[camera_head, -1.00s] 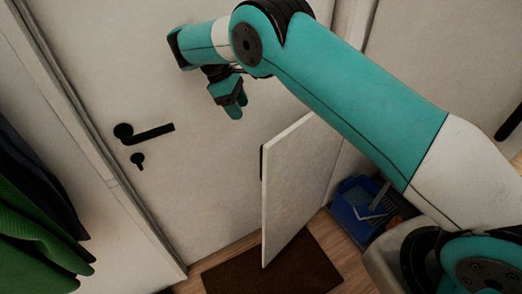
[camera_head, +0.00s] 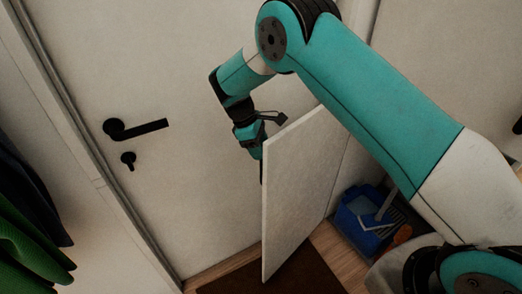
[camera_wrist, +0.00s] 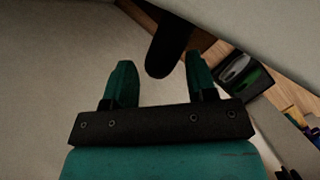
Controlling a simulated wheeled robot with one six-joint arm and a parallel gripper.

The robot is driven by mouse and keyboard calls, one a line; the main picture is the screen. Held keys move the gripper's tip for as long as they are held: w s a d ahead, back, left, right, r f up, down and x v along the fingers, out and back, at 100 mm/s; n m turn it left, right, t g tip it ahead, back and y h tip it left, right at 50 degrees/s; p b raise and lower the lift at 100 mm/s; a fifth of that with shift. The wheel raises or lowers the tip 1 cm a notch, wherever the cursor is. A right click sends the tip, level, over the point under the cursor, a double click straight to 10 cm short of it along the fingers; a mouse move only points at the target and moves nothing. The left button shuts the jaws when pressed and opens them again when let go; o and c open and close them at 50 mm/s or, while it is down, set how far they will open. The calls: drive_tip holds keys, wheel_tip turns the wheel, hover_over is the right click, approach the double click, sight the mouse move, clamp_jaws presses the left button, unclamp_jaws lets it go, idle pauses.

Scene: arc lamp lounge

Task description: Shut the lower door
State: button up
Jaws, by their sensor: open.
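The lower door (camera_head: 296,190) is a white panel standing open at the low middle right, its free edge towards the left. Its dark handle shows only as a sliver at that edge in the head view. My gripper (camera_head: 256,148) is by the upper part of the free edge, partly hidden behind the panel. In the wrist view my gripper (camera_wrist: 160,75) has its two teal fingers apart. A black rounded bar (camera_wrist: 168,45), seemingly the door's handle, shows between and beyond the fingertips. Whether they touch it I cannot tell.
A white room door with a black lever handle (camera_head: 135,128) fills the left. Dark and green clothes (camera_head: 30,240) hang at far left. A brown mat (camera_head: 305,278) lies below.

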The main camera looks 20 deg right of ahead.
drive_tip(key=shift+x, duration=0.8)
clamp_jaws()
drive_tip(key=shift+s, duration=0.1)
